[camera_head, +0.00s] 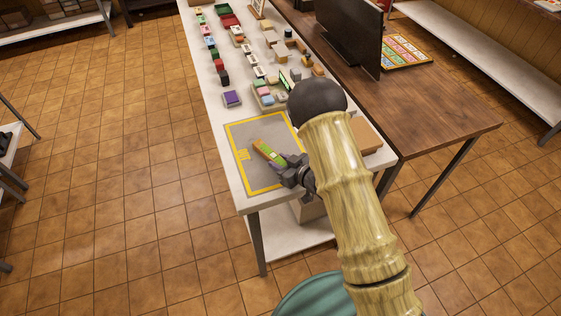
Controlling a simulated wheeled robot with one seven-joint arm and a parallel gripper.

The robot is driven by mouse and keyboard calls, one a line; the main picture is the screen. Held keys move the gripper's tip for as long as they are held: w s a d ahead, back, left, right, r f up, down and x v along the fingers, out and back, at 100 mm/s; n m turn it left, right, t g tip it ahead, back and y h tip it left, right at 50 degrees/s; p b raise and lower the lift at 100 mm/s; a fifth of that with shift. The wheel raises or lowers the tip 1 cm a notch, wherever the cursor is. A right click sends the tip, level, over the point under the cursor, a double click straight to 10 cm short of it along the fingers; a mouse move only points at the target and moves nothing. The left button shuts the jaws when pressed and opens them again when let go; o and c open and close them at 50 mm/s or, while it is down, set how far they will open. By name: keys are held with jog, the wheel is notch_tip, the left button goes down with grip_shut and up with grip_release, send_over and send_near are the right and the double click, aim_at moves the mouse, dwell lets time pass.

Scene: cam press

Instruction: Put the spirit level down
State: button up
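A green bar with an orange-red end, which I take to be the spirit level (264,149), is over the grey mat (246,172) with the yellow border at the near end of the white table. It points up and left from my gripper (284,163). My dark gripper is at the bar's lower right end, and the two overlap in the picture. The fingertips are too small and partly hidden to show whether they close on it. Whether the bar touches the mat or is held just above it cannot be told.
The white table (212,82) carries several small boxes and blocks beyond the mat, including a purple box (232,98). A brown table (430,112) with a black screen (350,35) stands to the right. My arm hides part of the table's right side. The mat's left part is clear.

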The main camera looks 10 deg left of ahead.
jog(key=o, duration=0.3)
jog(key=shift+o, duration=0.2)
jog(key=shift+d+r, duration=0.1)
jog(key=shift+r, duration=0.05)
jog(key=b+v, duration=0.2)
jog(key=v, duration=0.9)
jog(key=shift+s+d+r, duration=0.15)
jog(key=shift+s+d, duration=0.1)
jog(key=shift+d, duration=0.05)
